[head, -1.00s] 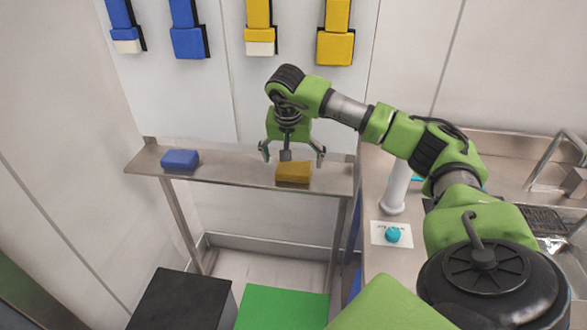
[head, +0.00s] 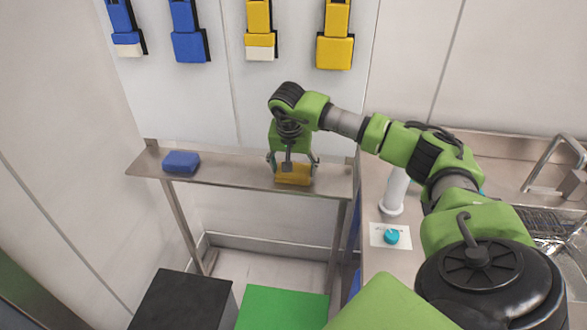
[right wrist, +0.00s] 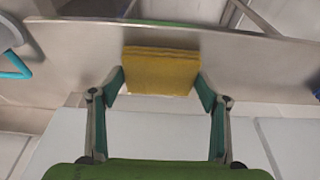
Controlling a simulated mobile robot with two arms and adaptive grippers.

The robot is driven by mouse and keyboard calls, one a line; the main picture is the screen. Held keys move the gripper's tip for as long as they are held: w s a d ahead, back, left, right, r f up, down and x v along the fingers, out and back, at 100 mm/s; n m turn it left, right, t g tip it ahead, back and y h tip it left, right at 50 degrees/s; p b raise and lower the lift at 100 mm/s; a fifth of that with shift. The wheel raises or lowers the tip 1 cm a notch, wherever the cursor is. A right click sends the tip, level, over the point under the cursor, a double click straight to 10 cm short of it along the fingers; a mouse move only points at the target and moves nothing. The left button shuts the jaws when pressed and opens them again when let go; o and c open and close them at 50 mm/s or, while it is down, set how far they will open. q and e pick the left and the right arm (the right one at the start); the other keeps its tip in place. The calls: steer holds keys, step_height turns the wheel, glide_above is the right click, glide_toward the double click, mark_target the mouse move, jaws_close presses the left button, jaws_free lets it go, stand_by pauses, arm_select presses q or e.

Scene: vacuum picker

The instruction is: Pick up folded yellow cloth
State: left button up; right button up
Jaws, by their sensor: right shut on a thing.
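The folded yellow cloth (head: 293,175) lies on the narrow metal shelf (head: 228,173), near its right end. My right gripper (head: 293,168) is over it from above, with a finger at each side of the cloth. In the right wrist view the cloth (right wrist: 161,70) sits between the two fingertips of my right gripper (right wrist: 161,88), which are shut on its sides. The cloth still appears to be at shelf level. My left gripper is not in view.
A folded blue cloth (head: 181,162) lies on the left part of the shelf. Blue and yellow holders hang on the wall above. A metal counter with a sink, a white post (head: 394,193) and a teal knob (head: 391,236) is at the right. Black (head: 185,300) and green (head: 282,307) boxes stand below.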

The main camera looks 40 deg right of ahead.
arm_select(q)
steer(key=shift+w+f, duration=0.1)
arm_select(e)
steer(key=shift+r, duration=0.1)
steer(key=shift+r+b, duration=0.2)
steer(key=shift+b, duration=0.1)
step_height(320, 180, up, 2)
steer(key=shift+w+r+b, duration=0.1)
steer(key=shift+r+b, duration=0.05)
steer(key=shift+b, duration=0.6)
arm_select(q)
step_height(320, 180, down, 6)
steer(key=b, duration=0.4)
arm_select(e)
steer(key=s+d+r, duration=0.2)
steer(key=s+r, duration=0.8)
steer(key=s, duration=0.4)
steer(key=shift+d, duration=0.4)
steer(key=shift+o, duration=0.7)
